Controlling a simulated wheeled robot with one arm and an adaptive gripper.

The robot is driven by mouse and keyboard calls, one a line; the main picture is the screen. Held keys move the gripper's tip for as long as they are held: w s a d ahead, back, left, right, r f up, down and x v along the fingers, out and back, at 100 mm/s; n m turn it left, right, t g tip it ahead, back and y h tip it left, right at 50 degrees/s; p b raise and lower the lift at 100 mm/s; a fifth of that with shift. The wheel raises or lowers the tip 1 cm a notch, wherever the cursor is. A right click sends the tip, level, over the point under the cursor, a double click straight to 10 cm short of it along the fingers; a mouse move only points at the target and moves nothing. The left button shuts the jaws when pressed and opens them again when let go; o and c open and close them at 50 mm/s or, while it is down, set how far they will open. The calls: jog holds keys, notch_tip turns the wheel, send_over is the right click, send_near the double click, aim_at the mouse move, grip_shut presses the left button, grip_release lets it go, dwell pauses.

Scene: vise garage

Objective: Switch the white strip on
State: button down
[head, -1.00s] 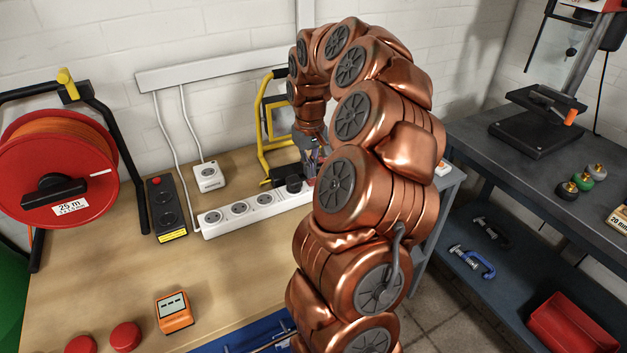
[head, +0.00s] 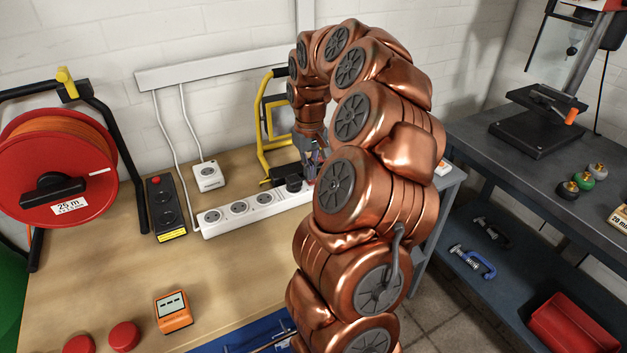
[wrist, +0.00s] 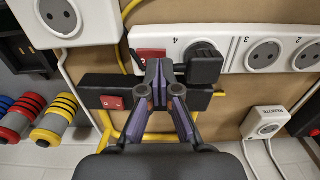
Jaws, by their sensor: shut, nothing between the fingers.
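The white strip (head: 226,227) lies on the wooden bench in the head view, its right end hidden behind my arm. In the wrist view the strip (wrist: 233,62) runs across the top with numbered sockets. Its red switch (wrist: 149,56) sits left of socket 4. A black plug (wrist: 205,64) is in socket 4. My gripper (wrist: 160,77) is shut and empty, its fingertips showing just below and partly over the right side of the red switch. I cannot tell whether they touch it, nor which way the switch is tipped. In the head view the gripper is partly hidden by my arm.
A black bar with a red switch (wrist: 112,102) and a yellow frame (head: 264,130) are close to the strip. A white labelled socket box (head: 209,177), a black strip (head: 165,207) and a red cable reel (head: 58,165) are further left.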

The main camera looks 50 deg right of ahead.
jog(key=shift+f+b, duration=0.45)
jog(key=shift+f, duration=0.35)
dwell(0.4)
jog(key=shift+r, duration=0.15)
jog(key=shift+r+p, duration=0.85)
jog(key=shift+r, duration=2.6)
